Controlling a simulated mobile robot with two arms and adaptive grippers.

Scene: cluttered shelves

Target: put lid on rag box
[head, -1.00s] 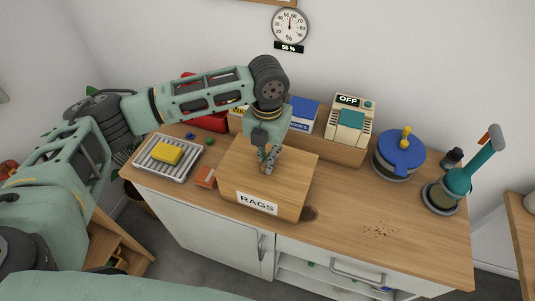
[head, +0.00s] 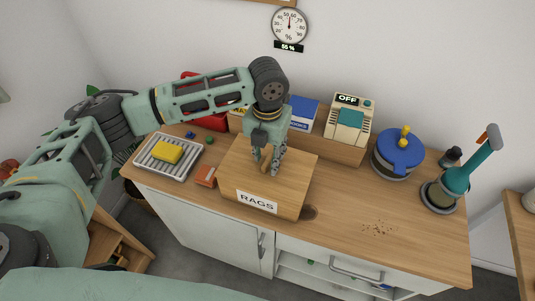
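The rag box (head: 230,197) is wooden, with a white RAGS label on its front, and stands on the counter. Its wooden lid (head: 300,167) lies flat on top and covers the opening; it looks level, with no gap that I can make out. My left gripper (head: 267,170) points down over the lid's middle. Its fingers are spread apart around a small wooden handle, which is partly hidden by them. I cannot tell if a fingertip touches the lid. My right gripper is not in view.
Left of the box are a ribbed tray (head: 151,170) with a yellow sponge (head: 167,152) and an orange block (head: 206,176). A cream device (head: 349,120) marked OFF stands behind. A blue-lidded pot (head: 399,155) and crumbs (head: 377,228) are to the right. The counter's front right is mostly clear.

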